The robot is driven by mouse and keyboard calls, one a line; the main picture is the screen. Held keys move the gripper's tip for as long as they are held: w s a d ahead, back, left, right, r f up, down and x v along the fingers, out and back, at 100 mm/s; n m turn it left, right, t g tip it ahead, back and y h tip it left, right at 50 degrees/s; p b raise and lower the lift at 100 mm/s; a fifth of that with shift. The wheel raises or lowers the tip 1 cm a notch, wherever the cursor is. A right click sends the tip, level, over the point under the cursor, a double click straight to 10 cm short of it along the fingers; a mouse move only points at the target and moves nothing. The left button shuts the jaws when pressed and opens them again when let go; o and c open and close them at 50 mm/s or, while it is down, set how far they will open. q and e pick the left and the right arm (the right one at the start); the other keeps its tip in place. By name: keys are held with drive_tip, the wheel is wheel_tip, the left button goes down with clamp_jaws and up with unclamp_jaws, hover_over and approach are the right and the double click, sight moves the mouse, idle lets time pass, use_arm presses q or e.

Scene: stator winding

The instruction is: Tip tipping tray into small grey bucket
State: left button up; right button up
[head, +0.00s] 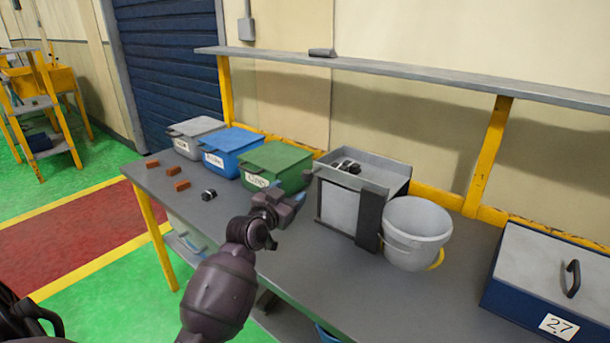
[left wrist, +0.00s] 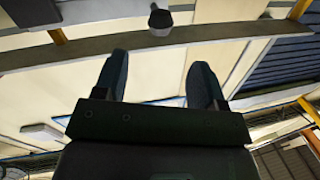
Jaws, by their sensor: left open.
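The tipping tray (head: 376,179) is a shallow grey tray on top of a grey box-shaped stand with a dark upright strip at its front right. Small black-and-silver parts (head: 346,167) lie in its far left part. The small grey bucket (head: 413,240) stands upright just right of the stand, with a yellow handle. My left gripper (head: 300,196) is open, left of the stand and in front of the green bin. Its two fingers (left wrist: 158,78) show in the left wrist view with nothing between them. My right gripper is out of view.
Grey (head: 194,127), blue (head: 232,140) and green (head: 275,155) lidded bins stand left of the tray. Three orange-brown blocks (head: 181,185) and a black-and-silver part (head: 208,195) lie at the left. A blue case (head: 520,293) is at the right. A shelf (head: 420,73) runs above.

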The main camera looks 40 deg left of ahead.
sight(304, 179)
use_arm(q)
drive_tip(key=w, duration=0.5)
drive_tip(key=w+a, duration=0.1)
drive_tip(key=w, duration=0.2)
drive_tip(key=shift+w+f, duration=0.1)
drive_tip(key=shift+w, duration=0.25)
drive_tip(key=shift+w+a, duration=0.15)
drive_tip(key=shift+w, duration=0.65)
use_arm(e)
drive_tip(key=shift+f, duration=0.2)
